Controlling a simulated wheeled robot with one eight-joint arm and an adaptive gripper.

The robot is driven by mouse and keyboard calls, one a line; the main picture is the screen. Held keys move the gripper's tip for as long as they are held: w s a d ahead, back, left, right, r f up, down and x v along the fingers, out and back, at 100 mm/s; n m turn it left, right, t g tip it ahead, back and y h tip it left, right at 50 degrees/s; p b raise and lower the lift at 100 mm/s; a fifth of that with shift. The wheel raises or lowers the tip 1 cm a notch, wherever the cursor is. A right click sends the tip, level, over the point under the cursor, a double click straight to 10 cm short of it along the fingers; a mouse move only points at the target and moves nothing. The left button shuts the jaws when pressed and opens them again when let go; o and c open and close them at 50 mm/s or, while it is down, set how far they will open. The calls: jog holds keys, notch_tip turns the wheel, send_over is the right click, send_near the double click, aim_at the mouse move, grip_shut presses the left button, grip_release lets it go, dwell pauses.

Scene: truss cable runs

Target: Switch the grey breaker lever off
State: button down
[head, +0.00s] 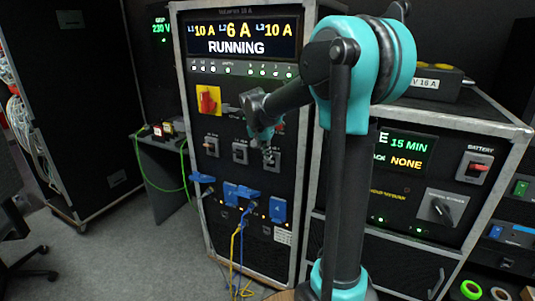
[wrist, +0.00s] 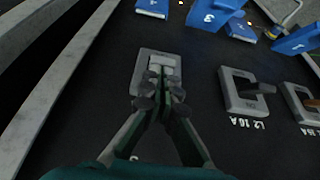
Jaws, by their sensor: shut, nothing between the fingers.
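A row of breakers sits on the front of the power rack. The right-hand breaker (head: 271,158) has a pale grey lever, seen in the wrist view (wrist: 161,62) on its light grey plate. My gripper (head: 268,142) is at this breaker, and its shut, empty fingertips (wrist: 160,88) lie over the lever and the plate's lower part. They hide part of the lever, so I cannot tell its position or whether they touch. The middle breaker (head: 240,152), with a dark lever, shows in the wrist view (wrist: 247,92). The left breaker (head: 211,146) has a brownish-orange lever.
A display (head: 240,38) reads RUNNING. A red rotary switch (head: 208,99) is above the breakers. Blue sockets (head: 240,193) with yellow and blue cables (head: 238,245) are below. A second rack (head: 430,185) with a battery switch stands at right. Grey floor is open at left.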

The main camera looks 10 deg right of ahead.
jog(key=shift+s+a+f+t+h, duration=0.55)
jog(key=shift+f+t+h, duration=0.2)
jog(key=shift+t, duration=0.35)
jog(key=f+t, duration=0.1)
jog(key=f+t+h, duration=0.1)
jog(key=s+f+h, duration=0.1)
jog(key=shift+s+a+f+t, duration=0.1)
jog(key=shift+a+f+t, duration=0.15)
jog(key=shift+f+t, duration=0.15)
jog(key=shift+r, duration=0.25)
jog(key=shift+r, duration=0.65)
